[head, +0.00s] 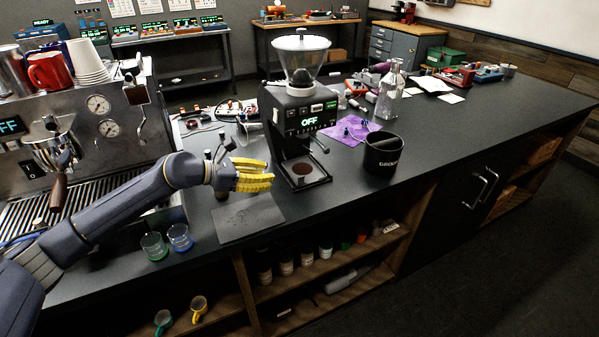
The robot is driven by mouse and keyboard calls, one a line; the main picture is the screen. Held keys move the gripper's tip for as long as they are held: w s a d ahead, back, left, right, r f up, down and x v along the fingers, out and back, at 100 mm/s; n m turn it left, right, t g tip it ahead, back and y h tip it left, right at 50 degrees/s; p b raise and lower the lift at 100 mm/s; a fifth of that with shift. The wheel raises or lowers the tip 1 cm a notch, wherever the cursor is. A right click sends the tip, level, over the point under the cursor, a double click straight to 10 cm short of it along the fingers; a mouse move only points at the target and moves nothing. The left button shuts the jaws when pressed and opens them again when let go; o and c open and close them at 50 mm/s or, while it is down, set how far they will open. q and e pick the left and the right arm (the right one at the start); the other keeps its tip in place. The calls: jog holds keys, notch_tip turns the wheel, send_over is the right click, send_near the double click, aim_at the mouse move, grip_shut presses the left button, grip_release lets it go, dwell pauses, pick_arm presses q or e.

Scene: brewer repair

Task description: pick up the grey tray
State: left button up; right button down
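A flat dark grey rectangular piece (240,222) lies on the counter near its front edge, in front of the grinder; it looks like a mat or shallow tray. A dark tray with brown grounds on it (318,181) forms the foot of the grinder (298,112). I cannot tell for certain which of the two is the grey tray. My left gripper (268,176), with yellow fingers, is above the back of the flat piece and just left of the grinder's foot. Its fingers lie close together from this angle, and I see nothing held. My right gripper is out of view.
An espresso machine (100,128) stands at the left. Two small glasses (154,246) stand at the front edge. A black knock bin (383,155), a glass bottle (390,95) and a purple cloth (350,130) are right of the grinder. The counter's right front is clear.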

aim_at(301, 177)
pick_arm(q)
jog(key=x, duration=0.8)
jog(key=shift+w+d, duration=0.25)
jog(key=shift+d, duration=0.1)
jog(key=shift+w+x, duration=0.1)
jog(key=shift+x, duration=1.2)
jog(key=shift+w+x, duration=0.15)
jog(key=shift+x, duration=1.2)
jog(key=shift+a+f, duration=0.15)
jog(key=shift+a, duration=0.05)
grip_shut()
